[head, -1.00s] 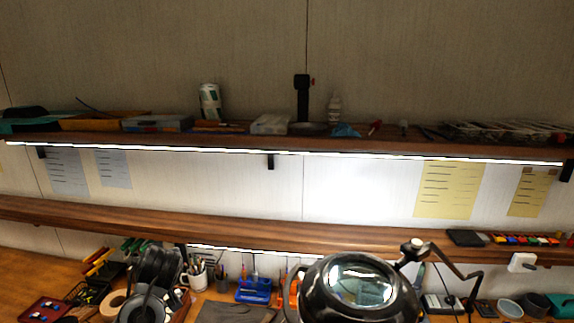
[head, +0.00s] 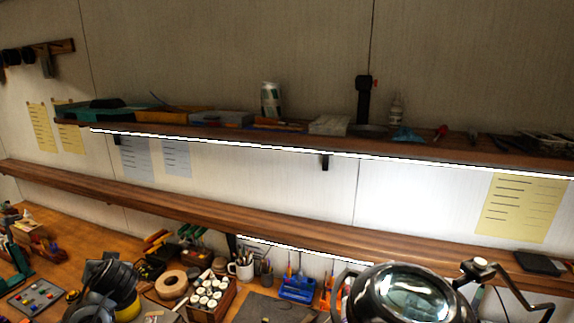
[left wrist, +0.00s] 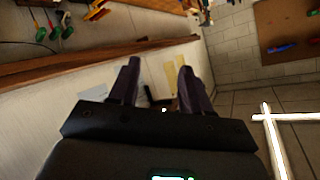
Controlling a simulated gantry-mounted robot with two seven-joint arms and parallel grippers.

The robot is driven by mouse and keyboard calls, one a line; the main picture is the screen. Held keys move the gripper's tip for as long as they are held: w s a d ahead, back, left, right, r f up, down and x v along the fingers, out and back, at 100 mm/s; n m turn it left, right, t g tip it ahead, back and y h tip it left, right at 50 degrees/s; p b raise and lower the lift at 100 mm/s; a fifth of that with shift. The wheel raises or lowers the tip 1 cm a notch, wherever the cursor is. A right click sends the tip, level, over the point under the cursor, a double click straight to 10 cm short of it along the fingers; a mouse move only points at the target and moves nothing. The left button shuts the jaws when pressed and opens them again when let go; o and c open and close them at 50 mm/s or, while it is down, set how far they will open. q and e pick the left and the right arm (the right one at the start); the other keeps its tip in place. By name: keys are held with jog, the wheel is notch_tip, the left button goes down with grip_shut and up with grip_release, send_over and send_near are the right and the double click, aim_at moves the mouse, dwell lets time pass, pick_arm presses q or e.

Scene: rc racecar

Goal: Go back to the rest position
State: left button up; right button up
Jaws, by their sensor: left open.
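My left gripper (left wrist: 158,82) shows in the left wrist view with its two dark fingers spread apart and nothing between them. Beyond the fingers are a pale wall, papers and a wooden shelf edge, all at a slant. In the head view a dark, rounded form at the lower left (head: 105,285) seems to be part of my left arm; its fingertips cannot be made out there. My right gripper is in neither view.
A magnifier lamp (head: 408,290) stands at the bench front. A box of white jars (head: 208,292), a tape roll (head: 172,285), a mug (head: 242,266) and a blue holder (head: 298,288) crowd the bench. Two long shelves (head: 270,212) cross the wall above.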

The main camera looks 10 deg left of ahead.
pick_arm(q)
jog(key=s+d+f+m+h, duration=0.2)
jog(key=s+d+f+m, duration=0.35)
jog(key=f, duration=0.55)
jog(key=s+d+f+m+g+h, duration=0.1)
jog(key=s+d+f+m, duration=0.3)
jog(key=s, duration=0.5)
jog(key=s+d+f+m+h, duration=0.2)
jog(key=s+d+f, duration=0.2)
jog(key=s+d, duration=0.3)
jog(key=s+d+f+m+g+h, duration=0.1)
jog(key=s+d+f+m, duration=0.3)
jog(key=s, duration=0.6)
jog(key=s+d+f+n+h, duration=0.1)
jog(key=d+f+n+h, duration=0.1)
jog(key=d+n, duration=0.2)
jog(key=d+f+n+g+h, duration=0.1)
jog(key=d+f+n+h, duration=0.1)
jog(key=d, duration=0.9)
jog(key=shift+s+n+h, duration=0.35)
jog(key=shift+n+h, duration=0.45)
jog(key=shift+n, duration=0.05)
